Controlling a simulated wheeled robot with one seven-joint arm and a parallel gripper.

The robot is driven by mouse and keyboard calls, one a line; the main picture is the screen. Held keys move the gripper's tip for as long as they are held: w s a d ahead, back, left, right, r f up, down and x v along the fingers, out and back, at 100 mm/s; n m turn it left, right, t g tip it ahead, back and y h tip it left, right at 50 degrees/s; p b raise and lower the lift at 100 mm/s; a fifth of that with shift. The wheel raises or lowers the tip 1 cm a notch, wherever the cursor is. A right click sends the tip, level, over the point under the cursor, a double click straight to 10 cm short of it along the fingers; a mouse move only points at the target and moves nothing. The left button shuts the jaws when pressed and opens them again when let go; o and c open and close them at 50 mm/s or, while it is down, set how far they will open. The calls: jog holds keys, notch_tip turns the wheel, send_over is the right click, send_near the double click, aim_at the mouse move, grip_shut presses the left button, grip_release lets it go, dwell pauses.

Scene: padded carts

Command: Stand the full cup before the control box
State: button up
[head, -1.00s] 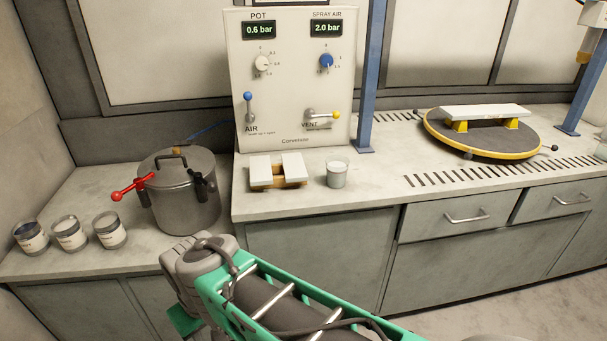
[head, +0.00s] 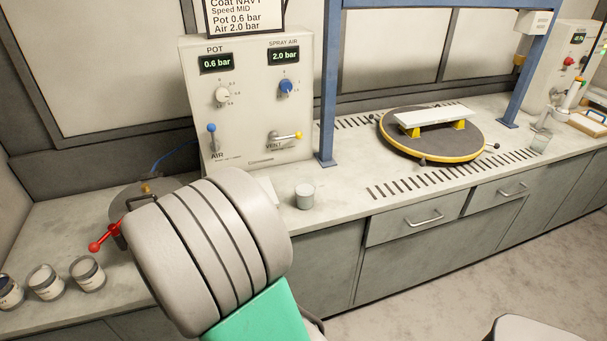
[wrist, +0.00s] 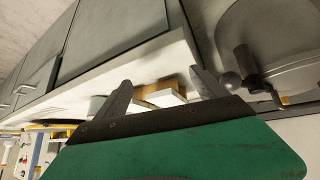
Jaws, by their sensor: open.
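The control box (head: 245,110) stands upright at the back of the bench, reading 0.6 and 2.0 bar. A small cup (head: 305,195) with pale contents stands upright on the bench, in front of the box's right edge. How full it is I cannot tell. A second clear cup (head: 541,142) stands right of the turntable; its contents are unclear. My gripper (wrist: 160,80) is open and empty in the wrist view, its fingers apart above the bench. The near cup (wrist: 96,106) shows partly behind the left finger. In the head view my arm hides the jaws.
A wooden block with white pads (wrist: 160,94) lies beyond the jaws. A lidded pot (wrist: 285,45) with a red-knobbed lever (head: 97,246) is close by. Several labelled jars (head: 45,281) stand at left. A turntable (head: 431,140) and blue frame post (head: 328,90) are to the right.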

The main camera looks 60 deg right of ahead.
aim_at(309, 184)
jog(key=shift+o, duration=0.2)
jog(key=s+d+r+m+g+h+p, duration=0.1)
jog(key=s+d+r+m+h+p, duration=0.1)
jog(key=d, duration=0.7)
jog(key=shift+s+r+m+h+p, duration=0.3)
jog(key=shift+s+r+p, duration=0.15)
jog(key=shift+s+r, duration=0.35)
jog(key=shift+m+g+h, duration=0.4)
jog(key=shift+m+h, duration=0.2)
jog(key=shift+h, duration=0.2)
jog(key=s+d, duration=0.1)
jog(key=d+f, duration=0.1)
jog(key=d, duration=0.1)
jog(key=s+d+b, duration=0.1)
jog(key=shift+s+d+f, duration=0.15)
jog(key=shift+s+d, duration=0.2)
jog(key=s+d+h, duration=0.1)
jog(key=s+d, duration=0.1)
jog(key=s+d+m+h, duration=0.1)
jog(key=s+d, duration=0.1)
jog(key=d, duration=0.1)
jog(key=s+d+g+h, duration=0.1)
jog(key=s+d, duration=0.1)
jog(key=d, duration=0.1)
jog(key=shift+m, duration=0.4)
jog(key=p+x, duration=0.2)
jog(key=x, duration=0.5)
jog(key=shift+w+d+f, duration=0.15)
jog(key=shift+f, duration=0.1)
jog(key=c, duration=1.6)
